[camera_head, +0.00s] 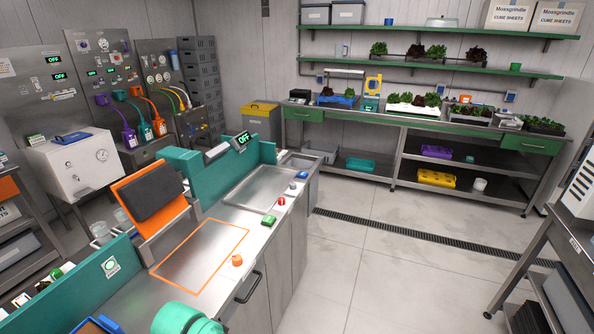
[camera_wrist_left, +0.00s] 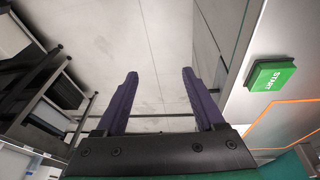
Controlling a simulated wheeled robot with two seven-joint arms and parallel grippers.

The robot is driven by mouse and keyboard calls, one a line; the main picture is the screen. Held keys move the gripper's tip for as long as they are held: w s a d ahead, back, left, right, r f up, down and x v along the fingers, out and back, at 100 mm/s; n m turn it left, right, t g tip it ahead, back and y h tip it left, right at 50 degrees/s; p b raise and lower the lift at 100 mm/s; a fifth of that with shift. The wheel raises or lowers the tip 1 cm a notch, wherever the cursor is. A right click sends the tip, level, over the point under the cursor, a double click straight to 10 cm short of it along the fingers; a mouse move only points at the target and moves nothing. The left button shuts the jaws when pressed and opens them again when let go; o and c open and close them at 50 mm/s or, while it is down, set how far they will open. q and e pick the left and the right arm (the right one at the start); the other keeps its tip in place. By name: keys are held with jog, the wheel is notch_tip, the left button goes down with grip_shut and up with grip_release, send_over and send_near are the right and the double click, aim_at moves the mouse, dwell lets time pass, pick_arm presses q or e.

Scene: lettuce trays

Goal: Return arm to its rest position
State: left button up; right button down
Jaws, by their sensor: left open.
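My left gripper (camera_wrist_left: 157,88) is open and empty in the left wrist view. Its two dark purple fingers stand apart, with bare floor behind them. A green START button (camera_wrist_left: 271,77) is to the right of the fingers, apart from them, on the counter top. The left gripper's fingers are not seen there. My right gripper is in neither view.
The near counter (camera_head: 180,290) has an orange outlined area, a tilted dark pad (camera_head: 150,191) and several buttons. A green shelf bench (camera_head: 405,117) with lettuce trays stands at the back. Open floor (camera_head: 380,245) lies right of the counter. A metal rack (camera_head: 545,240) is at far right.

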pick_arm(q)
jog(key=s+a+r+n+t+y, duration=0.1)
jog(key=s+a+n+y, duration=0.15)
jog(key=s+a, duration=0.5)
jog(key=s+f+g, duration=0.1)
jog(key=s+f, duration=0.2)
jog(key=f, duration=2)
jog(key=s+a+f+g+b, duration=0.1)
jog(key=s+a+f, duration=0.2)
jog(key=s+f, duration=1.2)
jog(key=shift+s+f, duration=0.3)
jog(key=shift+s, duration=0.75)
